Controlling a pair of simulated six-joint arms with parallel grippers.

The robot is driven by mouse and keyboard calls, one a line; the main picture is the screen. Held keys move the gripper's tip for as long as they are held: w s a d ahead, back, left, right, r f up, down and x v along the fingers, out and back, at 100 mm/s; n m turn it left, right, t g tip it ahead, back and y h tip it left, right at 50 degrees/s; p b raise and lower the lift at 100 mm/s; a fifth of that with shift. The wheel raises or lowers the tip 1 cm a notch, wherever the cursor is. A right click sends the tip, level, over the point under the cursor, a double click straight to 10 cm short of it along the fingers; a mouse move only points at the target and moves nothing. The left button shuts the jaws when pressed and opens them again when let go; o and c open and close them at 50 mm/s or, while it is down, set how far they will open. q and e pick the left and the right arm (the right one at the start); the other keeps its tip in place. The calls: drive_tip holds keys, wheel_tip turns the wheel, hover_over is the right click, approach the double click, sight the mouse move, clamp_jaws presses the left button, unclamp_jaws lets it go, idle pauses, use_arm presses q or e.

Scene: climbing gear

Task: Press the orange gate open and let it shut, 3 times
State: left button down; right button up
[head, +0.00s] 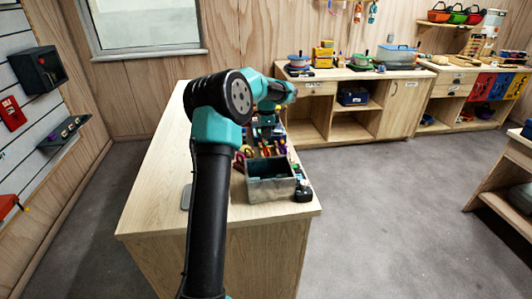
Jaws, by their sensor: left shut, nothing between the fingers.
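My left arm rises through the middle of the head view and bends over the wooden counter (160,200). My left gripper (267,134) points down above the far part of the counter, shut and empty. Several small coloured climbing pieces (268,150), in red, yellow and purple, lie just below and in front of it. The orange gate cannot be picked out among them at this size, and my arm hides part of that area. I cannot tell whether the gripper touches any piece. My right gripper is not in view.
A grey open bin (270,188) stands near the counter's front right corner, with a small black object (303,194) beside it. The counter's left part is mostly bare. A wooden shelf unit (350,115) with gear stands at the back. Grey floor lies to the right.

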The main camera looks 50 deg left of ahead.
sight(266, 143)
use_arm(q)
drive_tip(key=shift+f, duration=1.75)
drive_tip(key=shift+r, duration=3.6)
